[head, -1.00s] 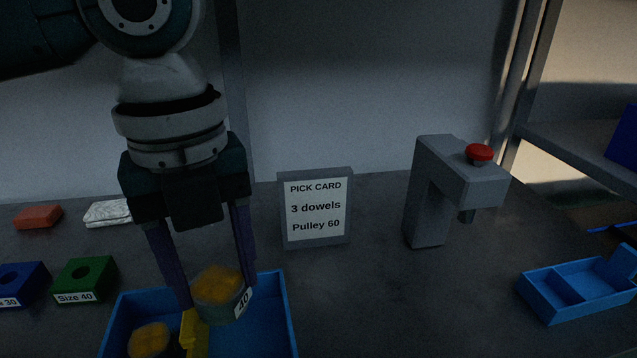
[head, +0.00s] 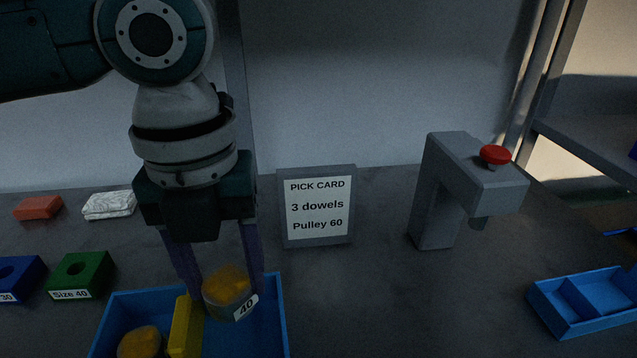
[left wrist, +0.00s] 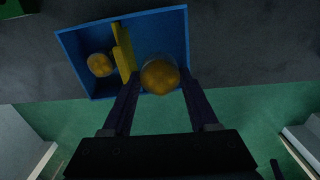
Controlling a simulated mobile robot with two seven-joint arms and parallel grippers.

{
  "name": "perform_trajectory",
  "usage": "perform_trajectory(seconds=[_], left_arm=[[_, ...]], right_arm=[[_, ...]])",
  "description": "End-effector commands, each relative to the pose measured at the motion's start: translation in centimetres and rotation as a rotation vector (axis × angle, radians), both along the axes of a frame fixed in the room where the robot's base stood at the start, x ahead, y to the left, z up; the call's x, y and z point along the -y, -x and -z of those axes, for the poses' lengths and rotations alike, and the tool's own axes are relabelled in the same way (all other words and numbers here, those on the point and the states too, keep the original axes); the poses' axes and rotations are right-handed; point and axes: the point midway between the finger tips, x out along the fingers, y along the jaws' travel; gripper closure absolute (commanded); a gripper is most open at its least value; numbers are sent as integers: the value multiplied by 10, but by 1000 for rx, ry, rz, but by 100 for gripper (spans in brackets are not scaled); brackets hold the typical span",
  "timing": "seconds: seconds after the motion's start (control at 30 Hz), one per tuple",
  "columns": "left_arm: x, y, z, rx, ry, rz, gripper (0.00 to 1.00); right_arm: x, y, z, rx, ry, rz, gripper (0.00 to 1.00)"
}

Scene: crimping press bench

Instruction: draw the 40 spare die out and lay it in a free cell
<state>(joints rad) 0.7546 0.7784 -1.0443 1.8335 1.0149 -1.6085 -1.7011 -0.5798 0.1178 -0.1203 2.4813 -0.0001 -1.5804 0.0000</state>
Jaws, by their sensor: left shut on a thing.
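The 40 die (head: 227,288) is a short grey cylinder with an orange-yellow top and a white "40" label. My left gripper (head: 217,290) is shut on it, with one finger on each side. It is at the right part of a blue bin (head: 279,310), beside a yellow divider (head: 186,325). In the left wrist view the die (left wrist: 160,76) sits between the fingertips, over the bin (left wrist: 75,47). I cannot tell if it clears the bin floor. A second orange-topped piece (head: 140,342) is left of the divider. A blue compartment tray (head: 590,298) stands at the right; its visible cells look empty. My right gripper is not in view.
A grey press (head: 455,180) with a red button (head: 495,154) stands between bin and tray. A pick card (head: 318,207) stands at the back centre. Green (head: 80,272) and blue (head: 20,278) size blocks are at the left. The bench centre is bare.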

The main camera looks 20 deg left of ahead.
Motion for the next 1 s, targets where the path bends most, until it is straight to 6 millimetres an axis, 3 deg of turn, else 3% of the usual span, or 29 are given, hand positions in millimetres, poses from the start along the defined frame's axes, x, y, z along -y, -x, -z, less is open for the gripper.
perform_trajectory(seconds=[1.0], left_arm=[[1,0,77,0,1,0,100]], right_arm=[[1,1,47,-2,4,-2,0]])
